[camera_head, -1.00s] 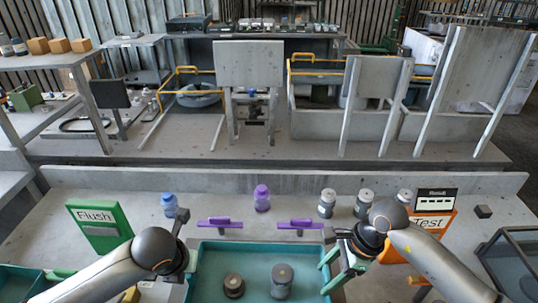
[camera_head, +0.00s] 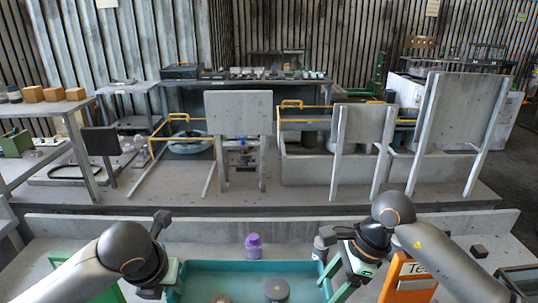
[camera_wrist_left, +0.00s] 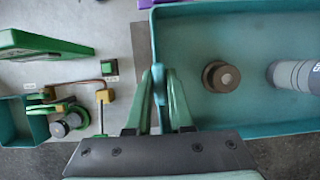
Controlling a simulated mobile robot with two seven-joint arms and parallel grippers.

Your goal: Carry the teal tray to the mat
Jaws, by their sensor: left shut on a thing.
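The teal tray (camera_head: 236,266) is in front of me between my two arms, cut off by the bottom edge of the head view. A short dark part (camera_head: 221,298) and a grey cylinder (camera_head: 277,289) stand in it. They also show in the left wrist view as a brown round part (camera_wrist_left: 221,77) and a grey cylinder (camera_wrist_left: 297,75). My left gripper (camera_wrist_left: 161,72) is shut on the tray's left wall, one finger each side. My right gripper (camera_head: 336,272) is at the tray's right wall, its green fingers astride the rim. I cannot make out a mat.
A purple-capped bottle (camera_head: 253,246) stands behind the tray, before the low back wall (camera_head: 180,229). A grey container (camera_head: 320,247) and an orange sign (camera_head: 408,274) are at the right. A green sign (camera_wrist_left: 35,43) and a smaller teal bin (camera_wrist_left: 17,126) lie left of the tray.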

